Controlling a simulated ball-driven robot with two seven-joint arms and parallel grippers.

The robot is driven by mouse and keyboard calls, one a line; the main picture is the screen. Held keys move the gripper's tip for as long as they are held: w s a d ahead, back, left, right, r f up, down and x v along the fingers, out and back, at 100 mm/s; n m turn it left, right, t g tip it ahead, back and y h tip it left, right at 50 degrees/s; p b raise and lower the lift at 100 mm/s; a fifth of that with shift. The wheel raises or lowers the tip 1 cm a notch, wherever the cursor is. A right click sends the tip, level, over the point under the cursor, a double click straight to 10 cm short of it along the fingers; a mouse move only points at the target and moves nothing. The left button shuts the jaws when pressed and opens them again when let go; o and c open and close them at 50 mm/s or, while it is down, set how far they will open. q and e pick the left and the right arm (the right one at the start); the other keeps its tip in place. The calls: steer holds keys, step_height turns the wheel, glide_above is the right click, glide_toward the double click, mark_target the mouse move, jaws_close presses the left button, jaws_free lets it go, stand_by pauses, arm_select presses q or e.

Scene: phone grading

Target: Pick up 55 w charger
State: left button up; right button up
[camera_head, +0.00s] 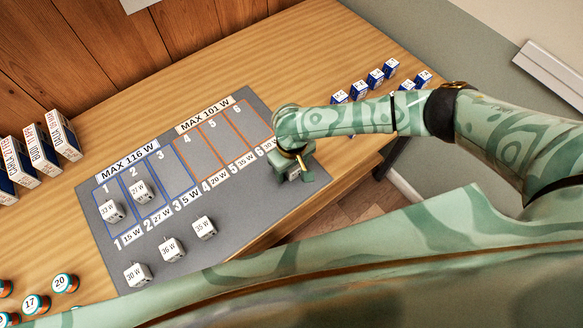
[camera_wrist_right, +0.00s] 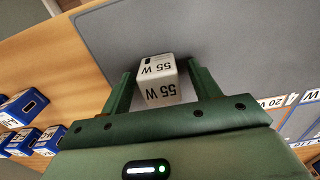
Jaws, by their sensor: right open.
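The 55 W charger (camera_wrist_right: 158,80) is a white cube with black lettering on the grey mat, near the mat's edge in the right wrist view. My right gripper (camera_wrist_right: 160,84) is open, with one green finger on each side of the charger. I cannot tell whether either finger touches it. In the head view my right gripper (camera_head: 293,172) is over the right end of the grey mat (camera_head: 245,203) and hides the charger. My left gripper is not seen.
White chargers (camera_head: 172,249) stand along the front of the mat, and two more (camera_head: 140,191) sit in slots 1 and 2. Small blue boxes (camera_head: 375,77) stand at the right, taller boxes (camera_head: 63,137) at the left, and numbered round items (camera_head: 36,303) at lower left.

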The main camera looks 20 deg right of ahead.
steer(key=shift+r, duration=0.1)
steer(key=c, duration=1.1)
